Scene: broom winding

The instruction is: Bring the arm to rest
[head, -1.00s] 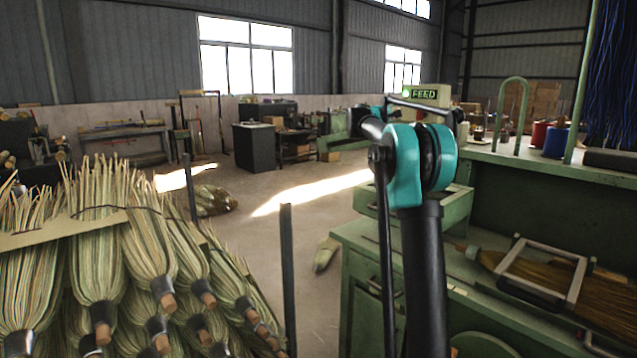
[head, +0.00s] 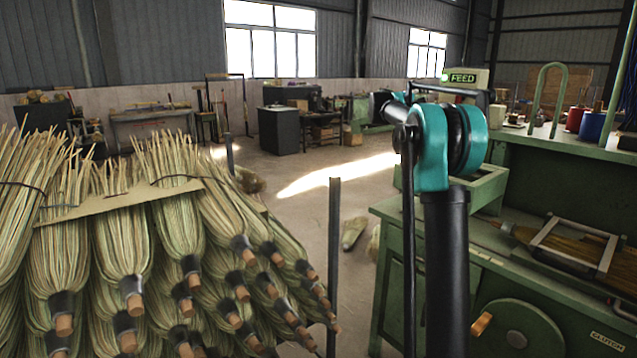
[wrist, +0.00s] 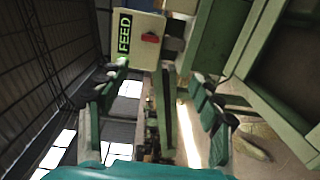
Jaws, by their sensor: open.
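My arm stands in the right half of the head view, its black link upright and its teal joint (head: 432,145) at the top. The arm's far part folds away behind that joint, so my gripper is not clear in that view. In the wrist view my gripper (wrist: 158,82) is open, its two dark fingers wide apart with nothing between them. Beyond the fingers is the pale box with the FEED sign (wrist: 140,38), seen turned on its side. I cannot tell the gap between the fingers and this box.
A pile of straw brooms (head: 125,235) fills the left front, with a dark post (head: 334,260) beside it. The green bench (head: 395,270) stands close on the right, with a broom under a clamp frame (head: 575,245). Open floor (head: 300,220) lies between.

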